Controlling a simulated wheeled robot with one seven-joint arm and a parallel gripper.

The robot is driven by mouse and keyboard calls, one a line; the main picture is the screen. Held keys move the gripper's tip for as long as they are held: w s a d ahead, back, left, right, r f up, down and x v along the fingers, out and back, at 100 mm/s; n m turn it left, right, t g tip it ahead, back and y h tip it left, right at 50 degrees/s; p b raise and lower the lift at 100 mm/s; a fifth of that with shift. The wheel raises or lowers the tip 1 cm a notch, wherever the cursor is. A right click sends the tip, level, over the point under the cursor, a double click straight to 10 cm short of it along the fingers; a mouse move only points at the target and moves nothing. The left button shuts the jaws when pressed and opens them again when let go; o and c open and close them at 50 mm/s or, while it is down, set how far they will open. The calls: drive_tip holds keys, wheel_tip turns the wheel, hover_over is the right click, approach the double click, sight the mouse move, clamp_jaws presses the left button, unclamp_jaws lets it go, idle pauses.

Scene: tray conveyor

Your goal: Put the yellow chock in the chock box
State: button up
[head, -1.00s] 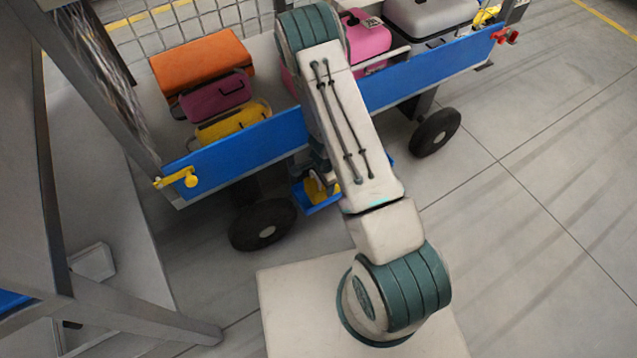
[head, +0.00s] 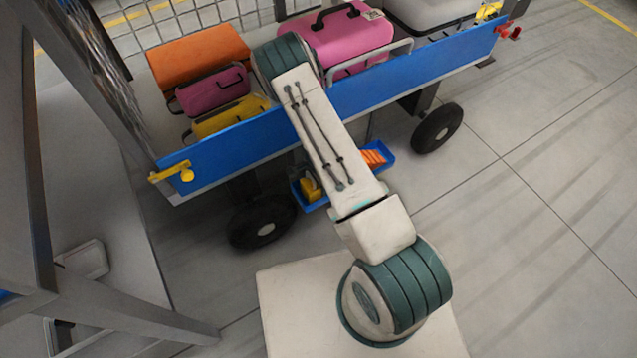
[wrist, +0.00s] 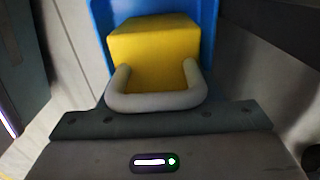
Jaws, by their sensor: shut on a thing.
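The yellow chock (wrist: 155,42) is a yellow block right in front of my gripper (wrist: 155,108) in the wrist view. A grey U-shaped loop spans its near side, against the dark gripper body. My gripper is shut on the chock; its fingertips are not clearly seen. Blue walls of the chock box (wrist: 211,35) show on both sides of the block; I cannot tell whether it rests on the floor of the box. In the head view, yellow (head: 311,189) shows in the left end of the blue chock box (head: 388,150). My arm hides the box's middle and my gripper.
The box sits low beside a cart with a blue side board (head: 430,77) and dark wheels (head: 437,128). Orange (head: 202,55), purple (head: 213,90), yellow (head: 228,117) and pink (head: 345,38) cases lie on the cart. Orange pieces (head: 374,158) lie in the box's right end. A grey frame stands left.

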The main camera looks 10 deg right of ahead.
drive_tip(key=o, duration=1.1)
wheel_tip(320, 180, up, 8)
drive_tip(key=p, duration=0.3)
drive_tip(key=shift+f, duration=0.15)
